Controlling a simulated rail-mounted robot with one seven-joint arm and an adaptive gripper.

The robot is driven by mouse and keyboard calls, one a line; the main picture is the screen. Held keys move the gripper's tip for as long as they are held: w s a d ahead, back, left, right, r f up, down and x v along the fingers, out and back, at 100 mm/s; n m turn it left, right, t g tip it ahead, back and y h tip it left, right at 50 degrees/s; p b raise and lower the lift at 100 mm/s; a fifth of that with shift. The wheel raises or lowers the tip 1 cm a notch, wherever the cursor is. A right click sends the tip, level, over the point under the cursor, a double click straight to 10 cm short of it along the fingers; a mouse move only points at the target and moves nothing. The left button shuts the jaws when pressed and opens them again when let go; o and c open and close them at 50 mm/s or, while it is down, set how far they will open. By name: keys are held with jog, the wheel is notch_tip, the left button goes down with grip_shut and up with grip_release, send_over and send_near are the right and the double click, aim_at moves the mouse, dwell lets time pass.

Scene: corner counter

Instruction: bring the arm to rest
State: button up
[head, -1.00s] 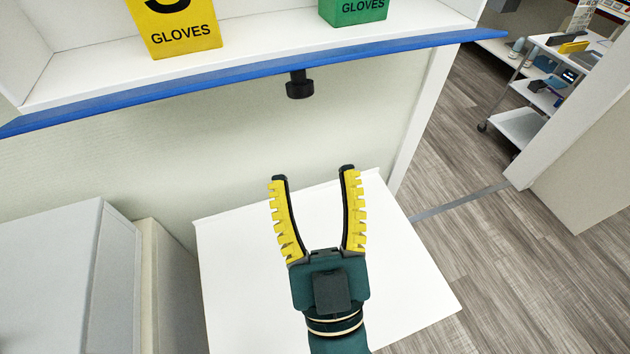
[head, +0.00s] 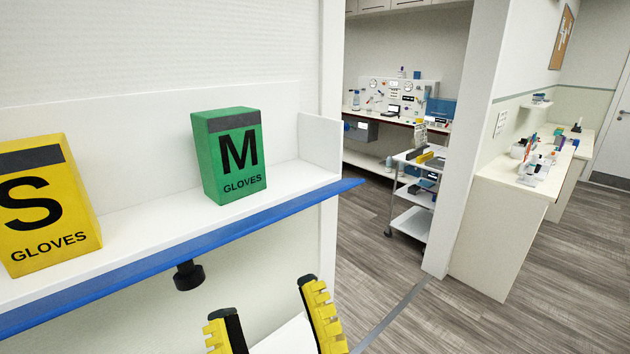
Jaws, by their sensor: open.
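My gripper (head: 268,312) shows at the bottom of the head view, below the shelf. Its two yellow toothed fingers with black tips stand apart, and nothing is between the tips. The base of the gripper and the rest of my arm are below the picture edge.
A white shelf (head: 150,228) with a blue front edge holds a yellow S gloves box (head: 48,250) and a green M gloves box (head: 228,190). A black knob (head: 188,275) hangs under it. A white surface (head: 288,338) lies behind the fingers. Open floor (head: 440,310) and a cart (head: 412,215) are at right.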

jog(key=d+f+m+h, duration=0.1)
jog(key=d+m+h, duration=0.95)
jog(key=h, duration=0.25)
notch_tip(320, 180, up, 37)
jog(key=p, duration=3.7)
notch_tip(320, 180, down, 63)
jog(key=b, duration=6.3)
jog(key=shift+w+d+f, duration=0.15)
